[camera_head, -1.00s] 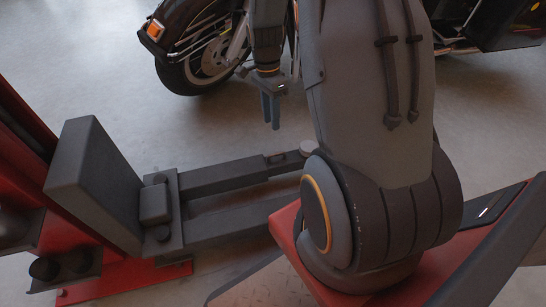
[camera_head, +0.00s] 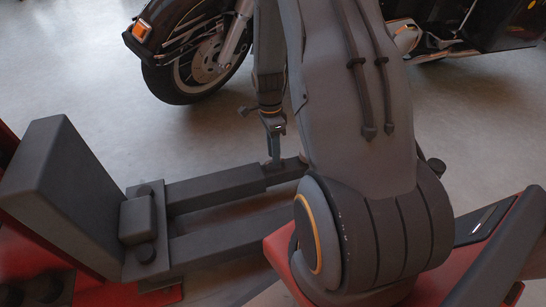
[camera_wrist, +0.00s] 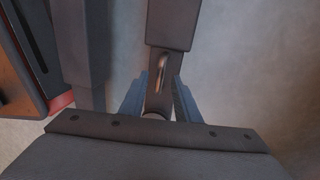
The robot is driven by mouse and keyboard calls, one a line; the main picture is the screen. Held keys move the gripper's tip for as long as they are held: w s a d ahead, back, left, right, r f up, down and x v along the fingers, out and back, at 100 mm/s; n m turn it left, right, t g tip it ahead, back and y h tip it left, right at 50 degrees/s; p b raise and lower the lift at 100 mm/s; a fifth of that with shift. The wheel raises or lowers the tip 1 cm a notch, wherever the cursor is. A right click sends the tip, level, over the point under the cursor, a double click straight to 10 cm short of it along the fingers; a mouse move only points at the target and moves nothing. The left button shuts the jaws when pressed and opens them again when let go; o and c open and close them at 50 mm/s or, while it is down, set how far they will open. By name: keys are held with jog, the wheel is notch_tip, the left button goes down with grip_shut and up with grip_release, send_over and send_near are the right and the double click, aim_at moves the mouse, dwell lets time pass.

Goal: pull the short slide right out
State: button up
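The short slide (camera_head: 285,171) is the narrow dark bar coming out of a thicker sleeve (camera_head: 215,187) on the upper of two parallel lift arms. In the wrist view the slide (camera_wrist: 158,99) runs down from the sleeve end (camera_wrist: 172,22), with a small shiny loop (camera_wrist: 161,68) on it. My gripper (camera_head: 273,160) is down at the slide, pointing downward. In the wrist view its two blue fingers (camera_wrist: 160,88) stand apart, one on each side of the slide and loop. Whether they touch the slide is unclear. The slide's outer end is partly hidden by my arm and gripper.
The other lift arm (camera_head: 225,240) runs parallel and close by. A dark upright block (camera_head: 62,185) stands at left on the red frame. A red ramp-like platform (camera_head: 490,255) is at right. A motorcycle wheel (camera_head: 200,65) is behind. Bare floor lies between.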

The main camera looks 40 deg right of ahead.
jog(key=shift+f, duration=0.4)
jog(key=shift+s, duration=0.1)
grip_shut()
